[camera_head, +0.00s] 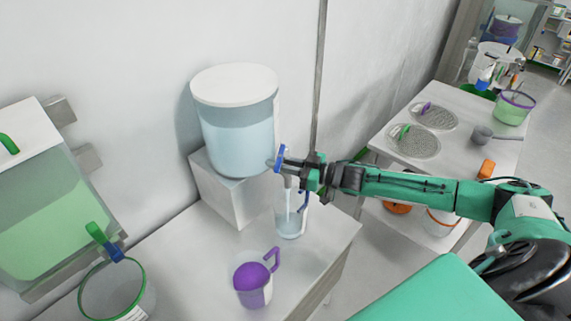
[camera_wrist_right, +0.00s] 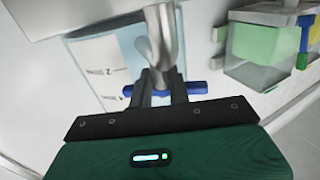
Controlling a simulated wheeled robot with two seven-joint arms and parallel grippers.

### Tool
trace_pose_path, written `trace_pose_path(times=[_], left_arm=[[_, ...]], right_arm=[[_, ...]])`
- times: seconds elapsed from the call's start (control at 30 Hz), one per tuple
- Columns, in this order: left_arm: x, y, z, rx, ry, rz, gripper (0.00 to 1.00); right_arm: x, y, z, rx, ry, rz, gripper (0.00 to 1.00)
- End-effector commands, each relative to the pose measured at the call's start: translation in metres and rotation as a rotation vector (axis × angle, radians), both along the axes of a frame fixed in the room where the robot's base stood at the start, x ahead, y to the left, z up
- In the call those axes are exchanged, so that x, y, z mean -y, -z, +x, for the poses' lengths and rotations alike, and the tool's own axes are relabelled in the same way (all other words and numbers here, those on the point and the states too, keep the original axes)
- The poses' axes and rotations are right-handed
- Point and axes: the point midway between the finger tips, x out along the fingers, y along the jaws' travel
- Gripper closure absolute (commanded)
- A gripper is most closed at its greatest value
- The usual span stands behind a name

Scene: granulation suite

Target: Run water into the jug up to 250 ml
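The clear jug (camera_head: 291,225) stands upright on the bench under the dispenser tap, with water in it. A pale stream runs down from the spout (camera_head: 288,182); the level against the scale is too small to read. The jug's blue handle shows at its right. My right gripper (camera_head: 296,166) is at the tap's blue handle (camera_head: 280,156). In the right wrist view its fingers (camera_wrist_right: 160,92) are close together on the blue handle (camera_wrist_right: 194,88), behind the metal spout (camera_wrist_right: 162,40). My left gripper is out of view.
The water dispenser tank (camera_head: 238,140) sits on a white block (camera_head: 225,190). A purple-handled jug with purple contents (camera_head: 253,287) stands near the bench front. A green-liquid tank (camera_head: 45,220) and a clear green-rimmed container (camera_head: 115,298) are at left. Another table (camera_head: 465,115) is at right.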

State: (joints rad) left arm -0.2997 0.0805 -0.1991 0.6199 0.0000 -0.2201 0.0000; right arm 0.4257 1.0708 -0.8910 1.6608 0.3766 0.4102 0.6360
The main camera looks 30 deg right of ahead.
Motion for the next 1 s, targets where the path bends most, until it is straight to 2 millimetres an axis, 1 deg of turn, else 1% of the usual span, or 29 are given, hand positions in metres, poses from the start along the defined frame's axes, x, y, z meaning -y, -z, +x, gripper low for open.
trace_pose_path(times=[0.33, 0.57, 1.0], left_arm=[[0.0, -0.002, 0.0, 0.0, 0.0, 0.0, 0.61], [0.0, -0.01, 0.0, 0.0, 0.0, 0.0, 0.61], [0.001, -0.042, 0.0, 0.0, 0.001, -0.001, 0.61]], right_arm=[[-0.001, 0.0, -0.001, -0.001, 0.025, 0.003, 1.0], [-0.002, -0.001, -0.002, -0.004, 0.105, 0.006, 1.0], [-0.005, -0.004, -0.004, -0.004, 0.337, 0.008, 1.0]])
